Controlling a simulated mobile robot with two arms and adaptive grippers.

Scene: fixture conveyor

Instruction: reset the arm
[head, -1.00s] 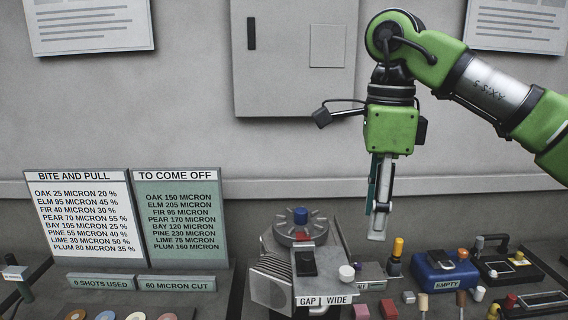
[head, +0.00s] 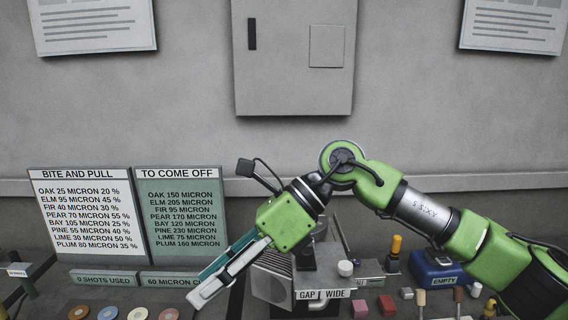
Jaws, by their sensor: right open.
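My right arm comes in from the right in the head view, green with silver and black joints. My right gripper (head: 208,282) is tilted down to the left, with one pale finger and one teal finger, in front of the sign boards' lower edge. It is open, and nothing shows between its fingers. My left gripper is not in view.
Two sign boards stand at the left, a white one (head: 85,210) and a green one (head: 180,212). Coloured discs (head: 138,314) lie below them. A blue box (head: 436,268) labelled EMPTY and several small parts sit at the right. A wall cabinet (head: 294,60) hangs behind.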

